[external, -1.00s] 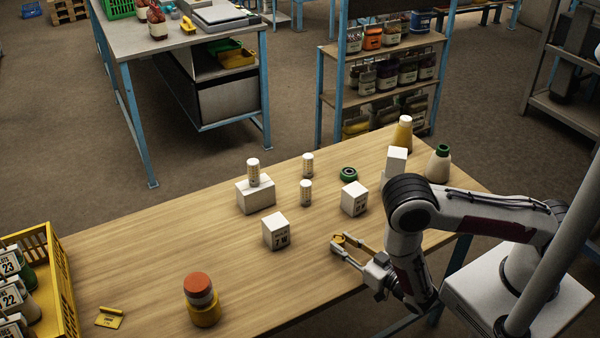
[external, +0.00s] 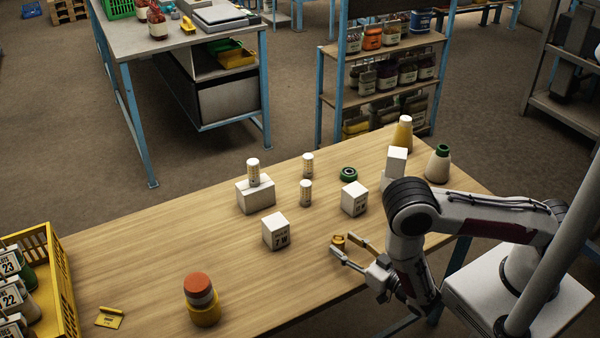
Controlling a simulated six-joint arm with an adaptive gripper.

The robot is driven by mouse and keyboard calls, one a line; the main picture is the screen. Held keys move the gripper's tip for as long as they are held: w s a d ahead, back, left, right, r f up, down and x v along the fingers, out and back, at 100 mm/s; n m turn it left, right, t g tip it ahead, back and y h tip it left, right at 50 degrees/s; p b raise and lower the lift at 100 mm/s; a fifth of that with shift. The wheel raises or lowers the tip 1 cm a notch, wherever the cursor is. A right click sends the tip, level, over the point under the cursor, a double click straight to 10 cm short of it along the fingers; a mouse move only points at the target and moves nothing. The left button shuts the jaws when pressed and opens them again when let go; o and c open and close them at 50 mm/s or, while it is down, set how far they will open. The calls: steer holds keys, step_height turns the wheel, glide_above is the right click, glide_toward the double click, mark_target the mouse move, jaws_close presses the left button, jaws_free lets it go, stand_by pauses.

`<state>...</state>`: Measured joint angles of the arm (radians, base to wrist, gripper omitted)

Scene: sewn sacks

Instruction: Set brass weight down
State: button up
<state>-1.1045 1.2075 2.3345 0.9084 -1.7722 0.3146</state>
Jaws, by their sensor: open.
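The brass weight (external: 339,240) is a small golden piece near the front edge of the wooden table, right of the white box marked 7. My gripper (external: 348,245) is open, its two fingers spread low over the table. The weight sits between or just beyond the fingertips, apart from at least one of them. It appears to rest on the table, though its underside is too small to see clearly.
White boxes (external: 275,231) and (external: 355,199) stand near the gripper, with another white box (external: 256,196) carrying a white spool. White spools, a green ring (external: 348,174) and cones stand behind. A yellow crate (external: 62,283) and an orange-topped jar (external: 201,300) are left. The front middle of the table is clear.

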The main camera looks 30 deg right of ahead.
mark_target(343, 244)
steer(key=v, duration=0.4)
steer(key=shift+s, duration=0.1)
step_height(343, 244, up, 7)
stand_by(0.6)
stand_by(0.9)
